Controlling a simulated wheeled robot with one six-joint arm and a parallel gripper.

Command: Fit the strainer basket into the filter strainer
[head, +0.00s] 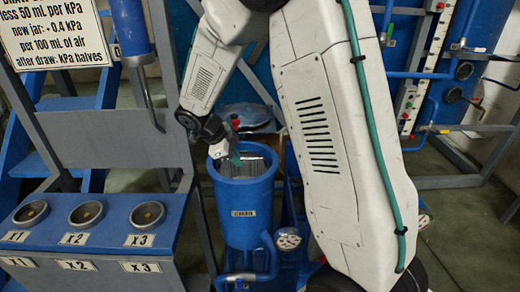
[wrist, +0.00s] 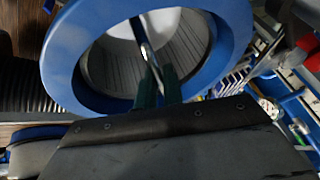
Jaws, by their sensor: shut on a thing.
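The filter strainer (head: 246,205) is an upright blue cylinder with an open top and a small label, in the middle of the head view. Its thick blue rim (wrist: 70,50) fills the upper part of the wrist view. The strainer basket (head: 262,160) shows as a grey, ribbed wall inside the opening, also seen in the wrist view (wrist: 188,52). My gripper (head: 235,158) points down into the opening. Its dark green fingers (wrist: 153,78) are shut on a thin metal bar, seemingly the basket's handle. The basket's bottom and how it seats are hidden.
A blue-grey stand with round sockets X1 (head: 31,213), X2 (head: 86,213) and X3 (head: 147,215) is to the left. A pressure gauge (head: 288,239) and blue pipe sit low beside the strainer. A grey lid-like disc (head: 248,116) lies behind it.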

